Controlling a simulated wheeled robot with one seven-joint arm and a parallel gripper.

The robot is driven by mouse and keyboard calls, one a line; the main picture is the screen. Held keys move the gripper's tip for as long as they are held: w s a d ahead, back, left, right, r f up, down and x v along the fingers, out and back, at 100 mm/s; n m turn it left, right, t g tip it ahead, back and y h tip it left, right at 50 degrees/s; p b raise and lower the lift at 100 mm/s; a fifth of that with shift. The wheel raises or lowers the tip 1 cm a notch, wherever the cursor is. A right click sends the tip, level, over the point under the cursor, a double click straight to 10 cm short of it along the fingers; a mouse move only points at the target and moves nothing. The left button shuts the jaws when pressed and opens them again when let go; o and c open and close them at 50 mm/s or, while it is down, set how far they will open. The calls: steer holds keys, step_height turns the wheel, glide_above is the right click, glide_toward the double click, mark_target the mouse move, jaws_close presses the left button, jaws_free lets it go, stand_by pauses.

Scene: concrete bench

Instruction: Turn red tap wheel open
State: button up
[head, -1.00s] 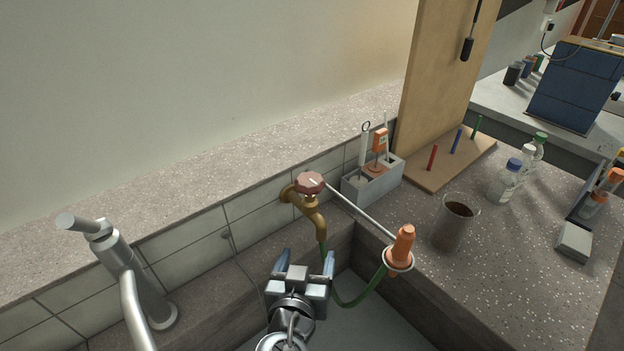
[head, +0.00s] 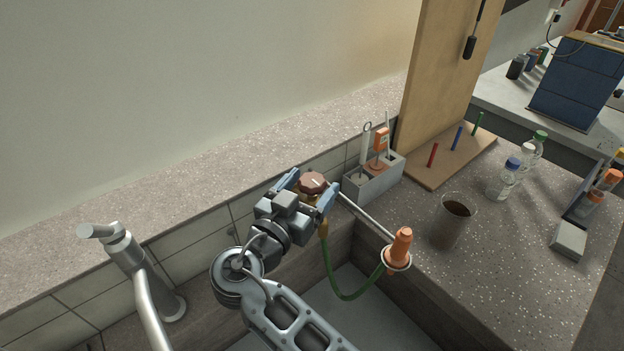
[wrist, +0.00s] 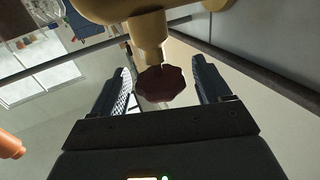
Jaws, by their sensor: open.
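The red tap wheel (head: 312,183) sits on top of the brass tap (head: 323,228) on the tiled wall above the sink. In the wrist view the red wheel (wrist: 160,83) hangs below the brass tap body (wrist: 148,35) and lies between my two fingers. My gripper (head: 312,190) is open, with one blue-grey finger on each side of the wheel. In the wrist view my gripper (wrist: 166,82) shows a gap between each finger and the wheel. The lower tap body is partly hidden by my gripper in the head view.
A green hose (head: 347,296) hangs from the tap to an orange nozzle (head: 401,245) in a ring holder. A grey caddy (head: 374,178) with tools stands just right of the wheel. A steel faucet (head: 143,270) stands at left. A dark beaker (head: 452,222) is on the counter.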

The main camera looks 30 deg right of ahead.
steer(key=shift+w+d, duration=0.25)
steer(key=shift+d, duration=0.2)
steer(key=shift+c, duration=0.2)
steer(key=c, duration=0.9)
